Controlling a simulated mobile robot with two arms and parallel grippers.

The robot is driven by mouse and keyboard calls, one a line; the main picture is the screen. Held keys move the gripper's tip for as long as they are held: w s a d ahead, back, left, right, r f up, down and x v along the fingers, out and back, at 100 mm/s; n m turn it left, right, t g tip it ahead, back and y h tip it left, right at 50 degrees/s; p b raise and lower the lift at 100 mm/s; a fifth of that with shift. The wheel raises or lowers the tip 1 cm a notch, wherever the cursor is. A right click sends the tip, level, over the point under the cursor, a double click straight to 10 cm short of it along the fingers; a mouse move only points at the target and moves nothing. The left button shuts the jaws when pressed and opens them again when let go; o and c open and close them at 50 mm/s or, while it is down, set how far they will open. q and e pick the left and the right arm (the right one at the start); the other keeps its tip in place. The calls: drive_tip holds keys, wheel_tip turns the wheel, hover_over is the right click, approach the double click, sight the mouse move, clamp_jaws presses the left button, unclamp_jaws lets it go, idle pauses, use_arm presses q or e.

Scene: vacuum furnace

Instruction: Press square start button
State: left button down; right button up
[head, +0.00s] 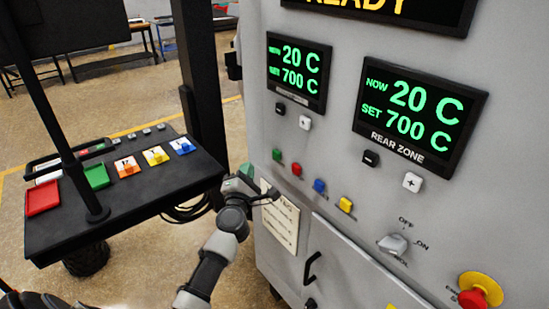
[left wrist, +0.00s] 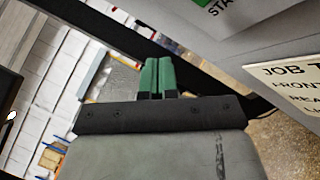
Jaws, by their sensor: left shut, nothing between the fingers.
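In the left wrist view, a green button (left wrist: 204,2) is cut off at the top edge, beside lettering that begins "STA". My left gripper (head: 246,170) is shut and empty, with green fingertips just left of and slightly below the green button, apparently apart from it. Its shut fingers also show in the left wrist view (left wrist: 158,64). My right gripper is out of view.
The rear zone display (head: 420,112) reads now 20 C, set 700 C. A rotary switch (head: 394,244) and a red emergency knob (head: 477,290) sit lower right. A job paper (head: 280,220) hangs below the buttons. A black console (head: 130,205) with coloured blocks stands left.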

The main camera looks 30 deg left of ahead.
sight(276, 155)
use_arm(q)
drive_tip(key=w, duration=0.1)
drive_tip(key=w+d+b, duration=0.1)
drive_tip(key=w, duration=0.1)
drive_tip(key=w+d, duration=0.1)
drive_tip(key=w, duration=0.1)
drive_tip(key=shift+w, duration=0.1)
idle(0.5)
idle(1.2)
drive_tip(key=shift+w+d, duration=0.1)
drive_tip(key=shift+w, duration=0.05)
drive_tip(key=shift+w+d, duration=0.15)
drive_tip(key=shift+w, duration=0.1)
